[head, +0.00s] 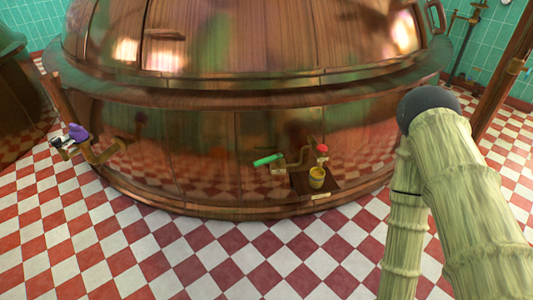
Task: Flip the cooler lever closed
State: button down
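A green lever (268,160) sticks out to the left from a brass pipe fitting (290,165) low on the front of the big copper kettle (220,150). A red knob (322,148) tops the right end of that fitting. On the kettle's left side, a purple handle (77,132) sits on another brass pipe (103,153). No readable label tells which one is the cooler lever. Pale, bamboo-like links of my arm fill the lower right, well right of the green lever. My gripper does not show.
Red and white floor tiles (230,260) lie clear in front. A copper post (502,80) and wall pipes (465,25) stand at right; another vessel (15,100) at left.

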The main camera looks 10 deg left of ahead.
aim_at(266, 160)
jog(key=i, duration=0.65)
jog(key=u, duration=0.95)
